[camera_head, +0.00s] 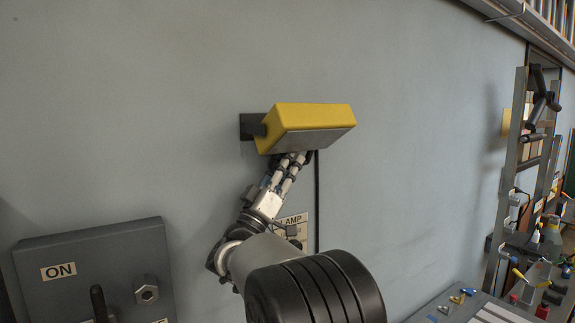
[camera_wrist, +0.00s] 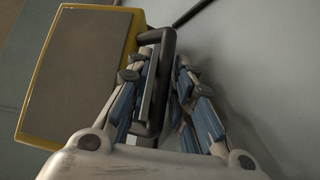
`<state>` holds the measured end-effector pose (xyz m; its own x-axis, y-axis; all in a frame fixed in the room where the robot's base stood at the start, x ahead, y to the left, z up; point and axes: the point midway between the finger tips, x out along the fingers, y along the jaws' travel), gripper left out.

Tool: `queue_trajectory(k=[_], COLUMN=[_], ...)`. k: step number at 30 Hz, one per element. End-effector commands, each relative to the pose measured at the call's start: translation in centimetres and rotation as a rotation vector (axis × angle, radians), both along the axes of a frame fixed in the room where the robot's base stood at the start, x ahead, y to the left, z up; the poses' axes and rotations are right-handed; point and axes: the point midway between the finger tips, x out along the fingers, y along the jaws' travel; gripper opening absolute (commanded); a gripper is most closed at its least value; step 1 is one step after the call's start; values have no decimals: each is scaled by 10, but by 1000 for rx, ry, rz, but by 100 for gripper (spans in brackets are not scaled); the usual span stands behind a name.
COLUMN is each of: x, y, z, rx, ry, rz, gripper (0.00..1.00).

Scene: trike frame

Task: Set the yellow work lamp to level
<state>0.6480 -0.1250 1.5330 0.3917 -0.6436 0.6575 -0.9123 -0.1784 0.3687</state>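The yellow work lamp (camera_head: 305,116) is a boxy yellow housing on a dark wall bracket (camera_head: 250,126). Its grey face is turned downward and toward me, so the lamp looks tilted. In the wrist view its grey panel with a yellow rim (camera_wrist: 78,72) fills the upper left. A black handle (camera_wrist: 168,75) stands at the lamp's side there. My gripper (camera_head: 293,158) is just under the lamp. In the wrist view its fingers (camera_wrist: 167,82) lie on both sides of the handle bar, close against it, and appear shut on it. The fingertips are partly hidden by the lamp in the head view.
A label reading "LAMP" (camera_head: 292,220) is on the wall behind my arm. A grey box marked "ON" (camera_head: 95,272) with a black lever (camera_head: 99,303) is at lower left. A metal rack (camera_head: 512,150) stands at right. The wall around the lamp is clear.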

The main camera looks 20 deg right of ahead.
Motion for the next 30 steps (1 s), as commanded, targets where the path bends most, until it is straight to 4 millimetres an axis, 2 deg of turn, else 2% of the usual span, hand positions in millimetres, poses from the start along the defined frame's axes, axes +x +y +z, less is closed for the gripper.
queue_trajectory(k=[3, 12, 30], x=[0, 0, 0], y=[0, 0, 0], z=[0, 0, 0], rx=[0, 0, -1], ry=[0, -1, 4], rz=[0, 1, 0], gripper=[20, 0, 0])
